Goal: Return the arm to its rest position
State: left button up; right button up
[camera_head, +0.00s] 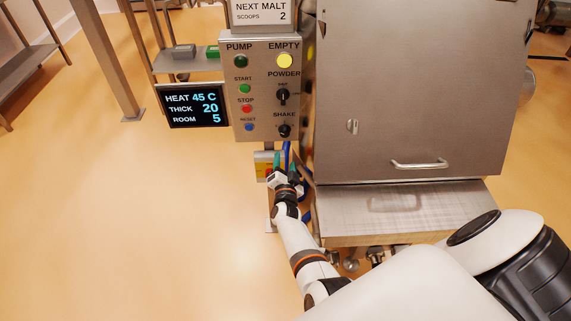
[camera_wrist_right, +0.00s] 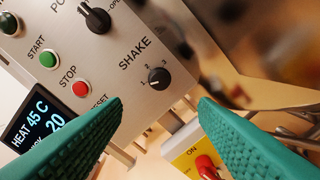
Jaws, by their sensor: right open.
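My right gripper (camera_head: 285,172) is just below the control panel (camera_head: 262,128) in the head view, with its arm reaching up from the bottom. In the right wrist view its two green fingers (camera_wrist_right: 160,125) stand wide apart with nothing between them. The SHAKE knob (camera_wrist_right: 158,78) is beyond the fingertips, apart from them, and its pointer is near 1. A yellow plate marked ON with a red switch (camera_wrist_right: 206,165) is partly hidden behind the right-hand finger. My left gripper is not in view.
The steel hopper cabinet (camera_head: 410,90) with a closed front stands right of the panel, above a steel shelf (camera_head: 425,212). A display (camera_head: 194,106) reads HEAT 45 C, THICK 20, ROOM 5. The yellow EMPTY lamp (camera_head: 285,61) is lit.

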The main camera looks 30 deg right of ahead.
jog(key=s+a+f+n+g+y, duration=0.35)
jog(key=s+a+f+n, duration=0.25)
jog(key=s+f, duration=0.55)
jog(key=s+a+f+n+g+y, duration=0.2)
jog(key=s+a+f+n+y, duration=0.3)
jog(key=s+f, duration=0.65)
jog(key=s+a+f+n+g, duration=0.1)
jog(key=s+f+n+g, duration=0.1)
jog(key=s+f, duration=0.3)
jog(key=s+f+n+g+y, duration=0.1)
jog(key=s+f+n+g, duration=0.1)
jog(key=s, duration=0.7)
notch_tip(320, 180, down, 3)
jog(key=shift+s+a+r+g, duration=0.1)
jog(key=shift+s+a+g, duration=0.25)
jog(key=shift+a+g, duration=0.1)
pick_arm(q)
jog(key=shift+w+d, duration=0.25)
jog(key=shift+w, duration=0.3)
pick_arm(e)
jog(key=s+n+g, duration=0.1)
jog(key=s, duration=0.3)
jog(key=s+f+n+g, duration=0.1)
jog(key=s, duration=0.4)
jog(key=s+f+g, duration=0.1)
jog(key=s, duration=0.4)
jog(key=shift+s+d+f+n+g, duration=0.25)
jog(key=shift+d+n+g, duration=0.05)
jog(key=shift+d+n, duration=0.1)
jog(key=shift+c, duration=0.2)
